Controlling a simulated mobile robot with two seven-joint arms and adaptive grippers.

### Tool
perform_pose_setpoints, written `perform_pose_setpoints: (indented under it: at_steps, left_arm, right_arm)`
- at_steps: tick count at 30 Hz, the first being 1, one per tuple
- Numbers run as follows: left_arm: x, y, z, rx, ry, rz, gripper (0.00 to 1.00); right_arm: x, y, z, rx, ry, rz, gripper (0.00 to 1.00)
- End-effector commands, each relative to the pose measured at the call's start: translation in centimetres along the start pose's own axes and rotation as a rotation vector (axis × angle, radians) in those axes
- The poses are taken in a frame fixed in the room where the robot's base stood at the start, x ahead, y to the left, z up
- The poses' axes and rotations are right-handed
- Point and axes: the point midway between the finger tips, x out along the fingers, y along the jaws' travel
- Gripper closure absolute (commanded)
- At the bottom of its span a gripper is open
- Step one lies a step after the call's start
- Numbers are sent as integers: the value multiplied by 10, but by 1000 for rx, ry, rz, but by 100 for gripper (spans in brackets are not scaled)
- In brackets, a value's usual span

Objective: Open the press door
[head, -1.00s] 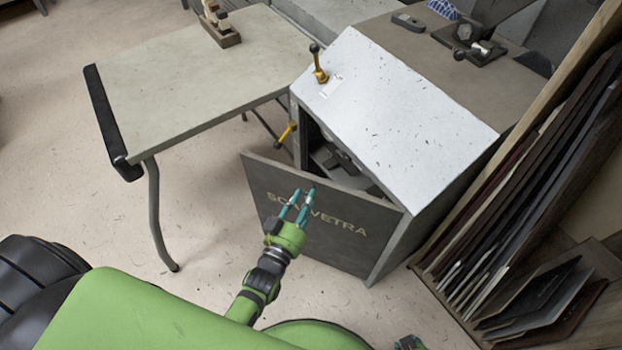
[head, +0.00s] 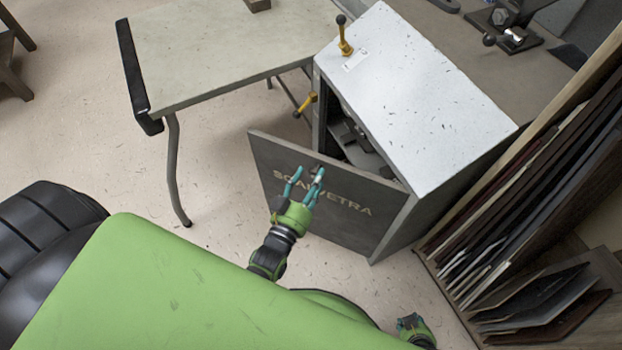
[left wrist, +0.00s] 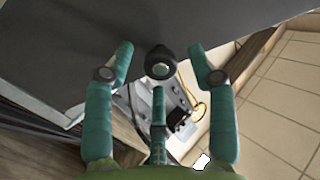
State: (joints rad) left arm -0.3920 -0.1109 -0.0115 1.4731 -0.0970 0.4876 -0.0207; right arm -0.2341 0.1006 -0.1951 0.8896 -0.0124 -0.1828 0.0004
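The press is a box with a speckled pale top (head: 420,95). Its dark grey door (head: 340,210), with pale lettering, stands partly open, swung out at its left side; a gap shows the dark inside. My left gripper (head: 306,179) is at the door's outer face near its upper edge. In the left wrist view its teal fingers (left wrist: 163,80) are spread, with a round black knob (left wrist: 160,66) between the two outer ones, apart from both. My right gripper (head: 413,326) shows only partly at the bottom edge; its fingers are unclear.
A yellow lever (head: 345,42) with a black knob stands on the press top, and a yellow handle (head: 306,104) sticks out at its left side. A table (head: 220,50) is at the left. Dark boards (head: 520,190) lean at the right. Floor left of the door is clear.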

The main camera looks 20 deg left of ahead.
Motion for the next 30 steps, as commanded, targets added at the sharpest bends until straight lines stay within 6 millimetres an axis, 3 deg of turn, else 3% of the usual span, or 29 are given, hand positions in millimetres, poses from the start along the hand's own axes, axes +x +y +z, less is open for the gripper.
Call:
perform_pose_setpoints:
  at_steps: [8,21,30]
  left_arm:
    - [-7,-1,1,1,-2,-1,43]
    - [-93,-1,1,1,-4,0,43]
    - [-120,0,0,1,1,0,43]
  right_arm:
    - [0,0,-2,-2,1,0,60]
    - [0,0,-1,-1,0,0,60]
    - [0,0,0,0,0,0,60]
